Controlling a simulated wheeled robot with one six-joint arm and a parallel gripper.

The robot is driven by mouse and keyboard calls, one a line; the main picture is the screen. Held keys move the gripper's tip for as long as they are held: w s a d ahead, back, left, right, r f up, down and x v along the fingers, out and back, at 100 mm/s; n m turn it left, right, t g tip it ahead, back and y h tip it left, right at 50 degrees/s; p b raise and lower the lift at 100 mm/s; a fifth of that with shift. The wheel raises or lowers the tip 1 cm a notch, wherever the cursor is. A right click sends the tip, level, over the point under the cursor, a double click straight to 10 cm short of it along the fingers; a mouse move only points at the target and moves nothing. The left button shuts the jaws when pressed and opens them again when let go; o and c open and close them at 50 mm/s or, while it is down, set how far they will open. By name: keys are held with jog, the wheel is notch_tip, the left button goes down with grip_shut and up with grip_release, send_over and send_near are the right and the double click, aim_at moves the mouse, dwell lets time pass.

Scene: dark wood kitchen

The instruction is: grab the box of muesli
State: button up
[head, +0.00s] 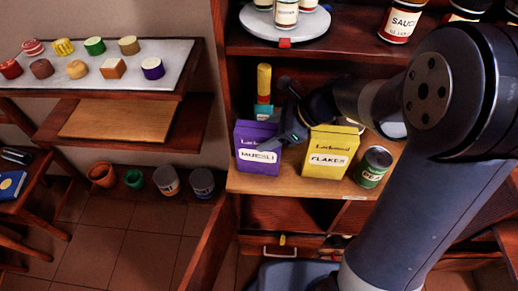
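The muesli box (256,163) is purple with a white label and stands upright at the left of the wooden shelf in the head view. My gripper (276,115) is at the box's upper right side, with its fingers spread apart. One finger overlaps the box's upper right front in the picture. The other finger shows higher up, above the box. I cannot tell whether either finger touches the box. The box's right edge is partly hidden by my gripper.
A yellow flakes box (329,160) stands close to the right, with a green can (373,167) beside it. A yellow-capped bottle (264,90) stands behind the muesli. Sauce jars (399,22) and a white turntable (284,24) are on the shelf above.

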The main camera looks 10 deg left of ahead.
grip_shut()
dwell(0.5)
jog(key=shift+r, duration=0.1)
